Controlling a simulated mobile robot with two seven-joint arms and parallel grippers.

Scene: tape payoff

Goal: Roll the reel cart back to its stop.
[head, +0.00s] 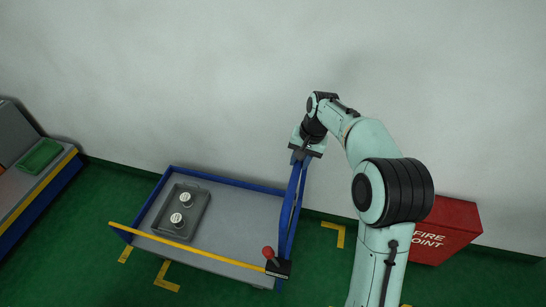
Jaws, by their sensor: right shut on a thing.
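The reel cart (235,208) has a grey deck, blue side rails and a yellow front edge. A blue upright handle (290,212) rises at its right end. My right gripper (307,149) is at the top of this handle and shut on it; the fingertips are partly hidden by the wrist. A grey tray (163,221) on the deck holds two white round reels (186,198). A red-knobbed lever (268,252) on a black base sits at the cart's front right corner. The stop cannot be made out. My left gripper is not in view.
Yellow corner marks (335,233) lie on the green floor around the cart. A red fire point box (452,228) stands to the right, behind my right arm. A bench with a green tray (39,156) stands at the far left. A pale wall runs behind.

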